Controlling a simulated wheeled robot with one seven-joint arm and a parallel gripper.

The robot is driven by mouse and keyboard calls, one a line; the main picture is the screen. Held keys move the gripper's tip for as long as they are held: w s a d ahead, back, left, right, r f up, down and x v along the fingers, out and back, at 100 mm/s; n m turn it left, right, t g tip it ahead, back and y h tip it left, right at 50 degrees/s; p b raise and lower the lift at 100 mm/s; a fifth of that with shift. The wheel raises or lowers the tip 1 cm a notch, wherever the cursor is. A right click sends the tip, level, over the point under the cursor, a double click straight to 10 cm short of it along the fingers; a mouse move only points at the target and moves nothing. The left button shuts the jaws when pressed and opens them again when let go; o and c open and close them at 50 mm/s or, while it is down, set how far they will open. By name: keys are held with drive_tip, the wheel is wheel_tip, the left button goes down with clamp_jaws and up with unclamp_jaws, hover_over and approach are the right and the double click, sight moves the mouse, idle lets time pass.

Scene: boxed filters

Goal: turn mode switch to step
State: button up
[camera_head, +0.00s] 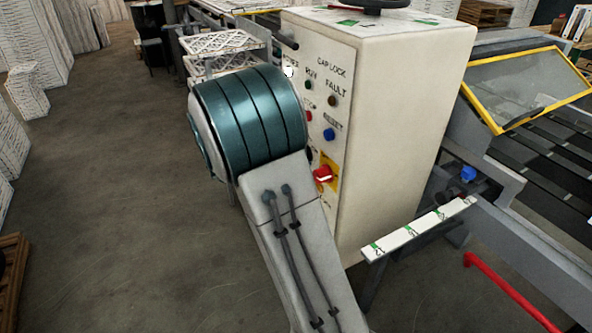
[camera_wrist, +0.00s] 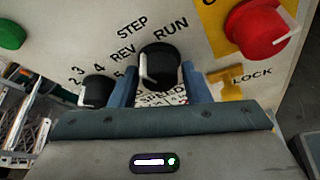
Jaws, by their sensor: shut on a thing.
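The mode switch (camera_wrist: 160,66) is a round black knob with a white pointer mark, on the cream panel below the labels REV, STEP and RUN. The white mark shows on the knob's left side, below REV; exactly which label it points at is hard to tell. My gripper (camera_wrist: 158,84) is at the panel with its blue fingers on either side of the knob, shut on it. In the head view my arm hides the mode switch and my fingers.
A second black knob (camera_wrist: 97,90) with numbers sits close to the left finger. A red rotary switch (camera_wrist: 256,28) on a yellow plate is at the upper right, and a green button (camera_wrist: 11,35) at the left. The cream control cabinet (camera_head: 400,120) stands before a conveyor (camera_head: 555,150).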

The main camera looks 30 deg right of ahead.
drive_tip(key=m+b, duration=0.1)
drive_tip(key=b, duration=0.2)
drive_tip(key=m+t+b, duration=0.1)
drive_tip(key=b, duration=0.2)
drive_tip(key=shift+f+t+b, duration=0.2)
drive_tip(key=shift+t+b, duration=0.1)
drive_tip(key=shift+r+m+b, duration=0.15)
drive_tip(key=shift+m+b, duration=0.15)
drive_tip(key=shift+m, duration=0.1)
drive_tip(key=o, duration=0.8)
drive_tip(key=shift+a, duration=0.1)
drive_tip(key=v, duration=1.3)
drive_tip(key=shift+s+a, duration=0.15)
drive_tip(key=shift+a, duration=0.25)
